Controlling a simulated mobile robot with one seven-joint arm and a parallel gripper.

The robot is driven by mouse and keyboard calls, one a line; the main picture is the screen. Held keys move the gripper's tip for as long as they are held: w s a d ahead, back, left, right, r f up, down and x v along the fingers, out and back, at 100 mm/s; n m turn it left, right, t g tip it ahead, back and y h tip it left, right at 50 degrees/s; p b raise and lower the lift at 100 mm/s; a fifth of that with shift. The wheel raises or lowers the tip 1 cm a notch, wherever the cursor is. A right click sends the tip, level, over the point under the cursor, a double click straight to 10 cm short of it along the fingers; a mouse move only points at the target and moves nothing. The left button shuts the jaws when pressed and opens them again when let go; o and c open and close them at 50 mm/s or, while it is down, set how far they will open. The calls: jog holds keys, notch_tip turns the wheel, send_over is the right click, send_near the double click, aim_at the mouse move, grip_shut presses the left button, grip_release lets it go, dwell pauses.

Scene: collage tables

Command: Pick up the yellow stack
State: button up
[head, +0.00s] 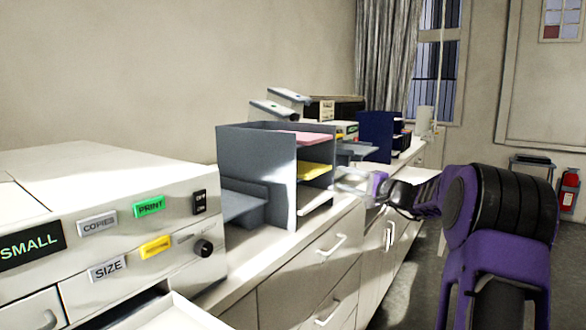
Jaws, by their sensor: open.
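The yellow stack (313,172) lies on a middle shelf of a grey paper organizer (255,151) on the counter. Its front edge faces the open right side of the organizer. My gripper (343,187) is at the right of the organizer, close to its open side and a little below and right of the yellow stack in the picture. Its pale fingers are open with nothing seen between them. From this view I cannot tell how far the fingers are from the stack.
A pink stack (306,138) lies on the shelf above. A large printer (110,228) with labelled buttons stands at the near left. A dark blue organizer (375,136) stands farther back. Drawers (325,248) line the counter front. The floor at the right is mostly free.

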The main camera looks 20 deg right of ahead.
aim_at(319, 173)
jog(key=shift+f+p+x, duration=0.15)
jog(key=shift+p+x, duration=0.2)
jog(key=shift+x, duration=2.55)
jog(key=shift+f+p+x, duration=0.2)
jog(key=shift+p+x, duration=0.15)
jog(key=shift+x, duration=2.55)
grip_shut()
